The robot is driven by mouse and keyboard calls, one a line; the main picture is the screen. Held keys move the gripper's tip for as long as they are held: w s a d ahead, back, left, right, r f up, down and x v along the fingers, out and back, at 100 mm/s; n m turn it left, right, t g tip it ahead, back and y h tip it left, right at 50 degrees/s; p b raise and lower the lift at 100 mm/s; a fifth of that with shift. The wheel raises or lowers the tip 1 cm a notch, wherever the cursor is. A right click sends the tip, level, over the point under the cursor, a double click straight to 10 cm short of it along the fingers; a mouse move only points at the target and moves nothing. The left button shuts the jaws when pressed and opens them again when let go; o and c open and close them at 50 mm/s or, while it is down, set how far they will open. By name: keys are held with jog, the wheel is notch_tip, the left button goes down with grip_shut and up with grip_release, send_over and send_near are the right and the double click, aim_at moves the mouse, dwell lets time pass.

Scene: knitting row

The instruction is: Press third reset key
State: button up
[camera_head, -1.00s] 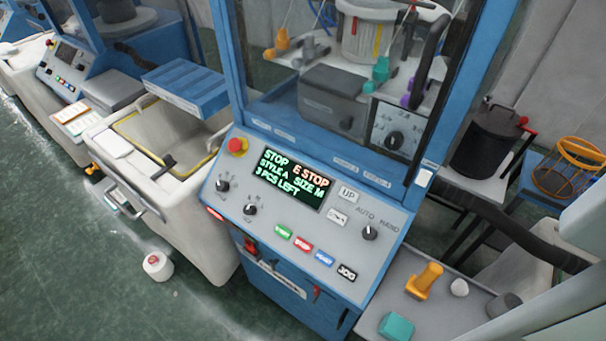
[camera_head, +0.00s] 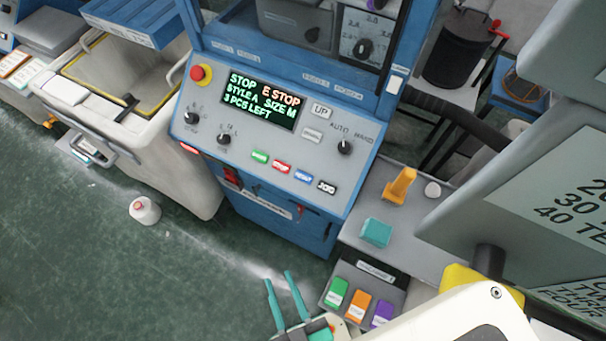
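The machine's grey control panel (camera_head: 270,148) faces me in the middle. Its lower row has a green key (camera_head: 260,156), a red key (camera_head: 281,167), a blue key (camera_head: 303,177) and a black JOG key (camera_head: 327,187). The blue key's small lettering looks like RESET. The display (camera_head: 263,100) reads STOP, E STOP, STYLE A, SIZE M, 3 PCS LEFT. My gripper (camera_head: 278,278) is at the bottom, below the panel in the picture. Its two teal fingers are apart with nothing between them.
A box (camera_head: 331,311) with green, orange and purple keys lies right of my gripper. A red emergency-stop knob (camera_head: 197,74) is at the panel's upper left. A teal block (camera_head: 376,232) and an orange piece (camera_head: 400,186) are on the right shelf. A white spool (camera_head: 145,210) stands on the floor.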

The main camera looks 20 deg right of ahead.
grip_shut()
dwell(1.4)
